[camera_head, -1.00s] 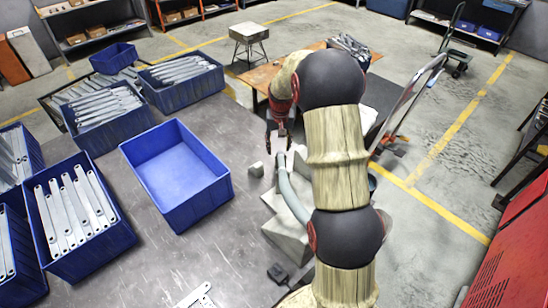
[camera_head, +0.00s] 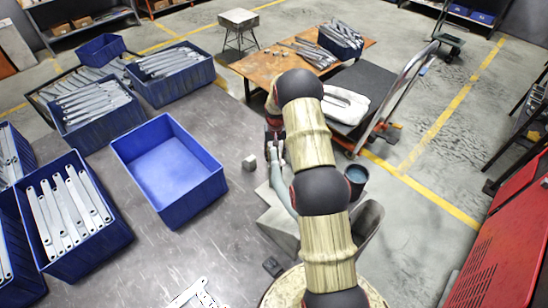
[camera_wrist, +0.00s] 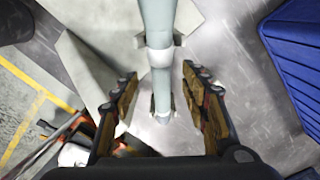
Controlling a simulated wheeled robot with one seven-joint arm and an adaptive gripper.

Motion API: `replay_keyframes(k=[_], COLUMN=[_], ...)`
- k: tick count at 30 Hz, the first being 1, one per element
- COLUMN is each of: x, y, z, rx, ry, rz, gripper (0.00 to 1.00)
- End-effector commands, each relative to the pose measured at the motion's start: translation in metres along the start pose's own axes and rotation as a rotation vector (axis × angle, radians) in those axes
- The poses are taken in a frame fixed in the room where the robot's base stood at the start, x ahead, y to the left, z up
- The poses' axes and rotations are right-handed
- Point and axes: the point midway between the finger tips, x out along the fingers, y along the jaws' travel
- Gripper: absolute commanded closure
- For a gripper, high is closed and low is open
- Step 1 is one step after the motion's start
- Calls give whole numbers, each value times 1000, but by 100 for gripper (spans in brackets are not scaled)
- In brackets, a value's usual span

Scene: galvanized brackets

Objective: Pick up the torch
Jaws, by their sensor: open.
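The torch seems to be the long grey-green tube (camera_wrist: 158,35) with a pale collar, running down the middle of the wrist view. My gripper (camera_wrist: 159,76) is open, with one finger on each side of the tube and visible gaps between. In the head view my gripper (camera_head: 273,143) is at the tube's upper end, small and partly hidden. I cannot tell exactly how deep the tube sits between the fingers.
An empty blue bin (camera_head: 205,204) stands on the grey table left of the tube, with a small grey block (camera_head: 249,162) between. Bins of brackets (camera_head: 120,228) fill the left. A dark bucket (camera_head: 356,178) and a cart (camera_head: 385,95) stand to the right.

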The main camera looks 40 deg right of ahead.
Motion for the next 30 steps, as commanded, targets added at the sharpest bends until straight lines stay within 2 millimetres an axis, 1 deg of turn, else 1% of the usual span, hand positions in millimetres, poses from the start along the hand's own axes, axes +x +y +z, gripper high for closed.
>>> replay_keyframes(k=[1,3,7,9,15,30], x=[9,19,36,39,40,40], y=[-1,-1,-1,-1,-1,-1], z=[4,6,5,5,5,5], rx=[0,-1,0,0,0,0], ry=[-5,-5,-2,-1,-1,-1], rz=[1,1,0,0,0,0], gripper=[55,55,55,55,55,83])
